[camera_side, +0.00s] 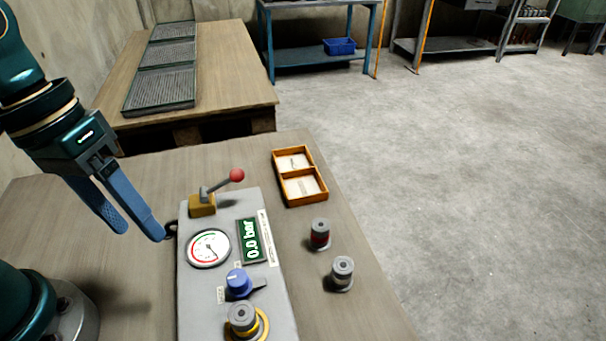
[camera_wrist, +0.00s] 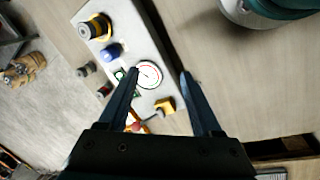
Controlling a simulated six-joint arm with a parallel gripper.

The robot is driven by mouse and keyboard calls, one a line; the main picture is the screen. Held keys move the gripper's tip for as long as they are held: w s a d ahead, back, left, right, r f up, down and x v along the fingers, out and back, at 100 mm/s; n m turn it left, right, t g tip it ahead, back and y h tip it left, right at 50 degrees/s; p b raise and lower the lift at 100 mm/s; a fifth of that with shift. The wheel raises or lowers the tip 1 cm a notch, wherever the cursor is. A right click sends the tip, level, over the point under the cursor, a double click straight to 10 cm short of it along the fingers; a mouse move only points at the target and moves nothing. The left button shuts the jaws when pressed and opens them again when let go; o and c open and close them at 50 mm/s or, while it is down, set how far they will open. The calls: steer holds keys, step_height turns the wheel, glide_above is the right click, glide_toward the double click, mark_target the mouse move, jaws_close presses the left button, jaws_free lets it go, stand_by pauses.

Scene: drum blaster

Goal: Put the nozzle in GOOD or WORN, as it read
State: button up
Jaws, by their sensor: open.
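A grey nozzle with a yellow band (camera_side: 243,318) sits upright at the yellow ring on the grey panel's near end. It also shows in the wrist view (camera_wrist: 97,28). A red-banded nozzle (camera_side: 320,234) and a pale grey nozzle (camera_side: 342,272) stand upright on the table right of the panel. The wooden tray (camera_side: 325,195) has two compartments, each with a pale label too small to read; no nozzle is in either. The display (camera_side: 251,242) reads 0.0 bar. My gripper (camera_side: 141,234) is open and empty, above the table left of the panel.
The grey panel (camera_side: 189,300) carries a round gauge (camera_side: 208,248), a blue knob (camera_side: 239,282) and a red-balled lever (camera_side: 237,175) that sticks up. Wire-mesh trays (camera_side: 165,88) lie on another table behind. The table between the panel and the wooden tray is clear.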

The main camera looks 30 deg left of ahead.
steer(key=a+t, duration=0.1)
steer(key=a+r+m+t+y, duration=0.1)
steer(key=a+t, duration=0.1)
steer(key=a+r+m+t+y, duration=0.1)
steer(key=shift+w+a+r, duration=0.1)
steer(key=shift+a+r, duration=0.05)
steer(key=shift+a, duration=0.05)
steer(key=shift+a+r+t, duration=0.1)
steer(key=shift+a+t, duration=0.1)
steer(key=shift+t, duration=0.2)
steer(key=shift+c, duration=1.1)
